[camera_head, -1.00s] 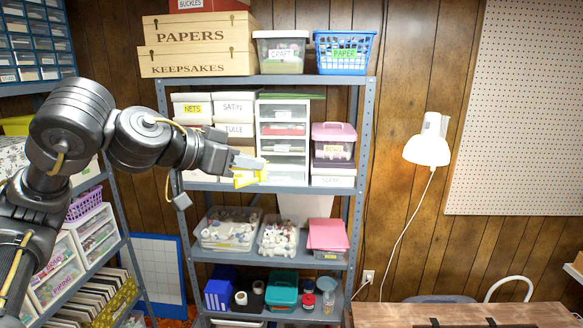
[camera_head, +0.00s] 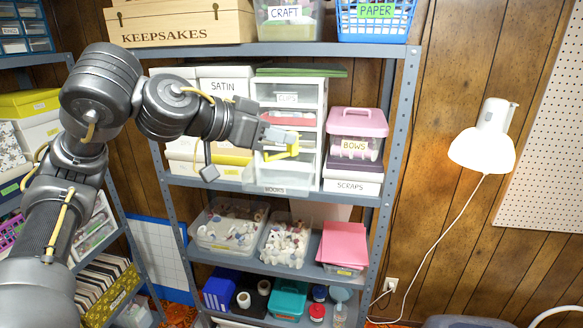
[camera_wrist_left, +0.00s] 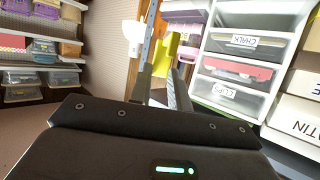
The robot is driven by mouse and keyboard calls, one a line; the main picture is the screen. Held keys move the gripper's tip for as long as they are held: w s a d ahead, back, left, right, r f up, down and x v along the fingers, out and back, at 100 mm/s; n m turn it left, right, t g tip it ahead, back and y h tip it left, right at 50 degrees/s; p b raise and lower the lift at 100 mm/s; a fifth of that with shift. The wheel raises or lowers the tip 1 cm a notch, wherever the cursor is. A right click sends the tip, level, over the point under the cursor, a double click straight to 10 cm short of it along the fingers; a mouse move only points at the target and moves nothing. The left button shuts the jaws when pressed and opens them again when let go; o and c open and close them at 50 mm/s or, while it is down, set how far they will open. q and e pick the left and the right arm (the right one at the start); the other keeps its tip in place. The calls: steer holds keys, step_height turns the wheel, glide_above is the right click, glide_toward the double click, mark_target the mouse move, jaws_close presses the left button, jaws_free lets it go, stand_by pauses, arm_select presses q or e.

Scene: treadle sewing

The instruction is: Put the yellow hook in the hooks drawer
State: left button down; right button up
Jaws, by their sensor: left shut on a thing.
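My left gripper (camera_head: 277,141) is shut on the yellow hook (camera_head: 284,153), holding it in the air in front of the white drawer unit (camera_head: 321,120). The hook also shows between the gripper fingers (camera_wrist_left: 165,78) in the left wrist view (camera_wrist_left: 166,50). The bottom drawer, labelled HOOKS (camera_head: 276,189), looks pulled out past the shelf edge, below the hook. Its inside is hard to make out. In the wrist view the unit appears upside down, with the CHALK drawer (camera_wrist_left: 240,42) and CLIPS drawer (camera_wrist_left: 228,92) shut. My right gripper is not in view.
A pink BOWS box (camera_head: 357,122) on a white SCRAPS box (camera_head: 350,186) stands right of the unit. White fabric boxes, one labelled SATIN (camera_head: 222,86), stand left. The shelf below holds clear bins of spools (camera_head: 229,232). A white lamp (camera_head: 483,150) hangs farther right.

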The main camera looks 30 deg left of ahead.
arm_select(q)
steer(key=shift+s+r, duration=0.15)
steer(key=shift+s, duration=0.25)
steer(key=shift+a, duration=0.2)
steer(key=w+a+f, duration=0.1)
steer(key=w+f, duration=0.1)
steer(key=w, duration=0.2)
steer(key=w+a+f+p, duration=0.1)
steer(key=w+f, duration=0.2)
steer(key=w+a+f+p, duration=0.1)
steer(key=w+f, duration=0.2)
steer(key=w, duration=0.1)
steer(key=shift+w+a+f, duration=0.2)
steer(key=shift+w+a, duration=0.1)
steer(key=shift+w+f, duration=0.5)
steer(key=shift+w, duration=0.2)
step_height(320, 180, down, 3)
steer(key=shift+w+a+r+p, duration=0.15)
steer(key=shift+p, duration=0.7)
steer(key=shift+f, duration=0.45)
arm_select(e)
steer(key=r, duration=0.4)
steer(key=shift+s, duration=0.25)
